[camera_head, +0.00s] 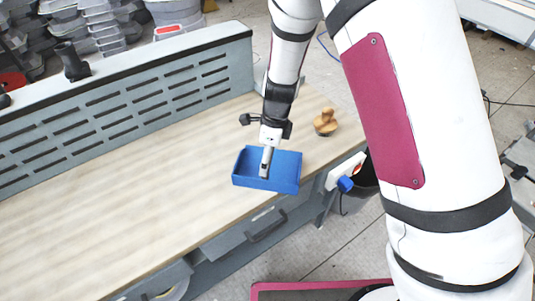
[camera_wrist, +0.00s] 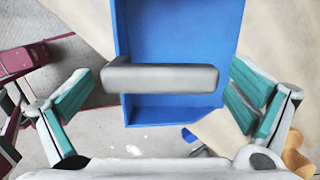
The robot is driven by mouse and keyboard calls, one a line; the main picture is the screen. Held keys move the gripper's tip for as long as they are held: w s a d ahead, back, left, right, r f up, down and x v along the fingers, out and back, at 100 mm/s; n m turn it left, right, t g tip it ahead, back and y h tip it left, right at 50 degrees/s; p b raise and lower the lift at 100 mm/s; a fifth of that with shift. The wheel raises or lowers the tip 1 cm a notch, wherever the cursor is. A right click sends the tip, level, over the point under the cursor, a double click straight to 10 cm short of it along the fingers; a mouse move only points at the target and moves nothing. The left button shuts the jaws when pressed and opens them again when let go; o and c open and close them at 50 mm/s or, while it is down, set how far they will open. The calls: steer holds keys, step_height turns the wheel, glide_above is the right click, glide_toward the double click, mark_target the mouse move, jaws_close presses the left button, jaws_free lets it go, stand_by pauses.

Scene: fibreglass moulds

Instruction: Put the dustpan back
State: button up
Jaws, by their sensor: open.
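The dustpan is a blue, open, box-like pan (camera_head: 285,181) with a grey bar-shaped handle (camera_head: 265,162). It lies near the front edge of the wooden bench top. My gripper (camera_head: 269,140) is right above it, pointing down. In the wrist view, the blue pan (camera_wrist: 175,30) fills the upper middle, and the grey handle (camera_wrist: 160,78) runs across it. The open fingers with teal pads (camera_wrist: 160,90) stand wide to the left and right of the handle, with a gap at each end. Touching is not visible.
The bench top (camera_head: 120,190) is clear to the left, with a slotted grey back panel (camera_head: 140,105) behind. A brown wooden object (camera_head: 325,122) stands right of the dustpan. A white panel with a blue part (camera_head: 346,184) is on the bench's right side. Floor lies beyond the front edge.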

step_height(320, 180, up, 12)
steer(key=d, duration=0.1)
steer(key=shift+d+b, duration=0.25)
steer(key=shift+b, duration=0.1)
steer(key=shift+s, duration=0.1)
steer(key=s+d+r+n+t, duration=0.2)
steer(key=s+d+r+n, duration=0.45)
steer(key=r, duration=0.25)
steer(key=s+d+r+n+t, duration=0.2)
steer(key=s+d+r+n, duration=0.45)
steer(key=r, duration=0.25)
steer(key=s+d+r+n+t+h, duration=0.1)
steer(key=s+d+r+n, duration=0.1)
steer(key=s+d+n, duration=0.2)
steer(key=s+n, duration=0.3)
steer(key=s, duration=0.1)
steer(key=shift+r, duration=0.25)
steer(key=shift+d+f, duration=0.1)
steer(key=shift+w+f+b, duration=0.95)
steer(key=shift+w+b, duration=0.1)
steer(key=shift+w, duration=0.05)
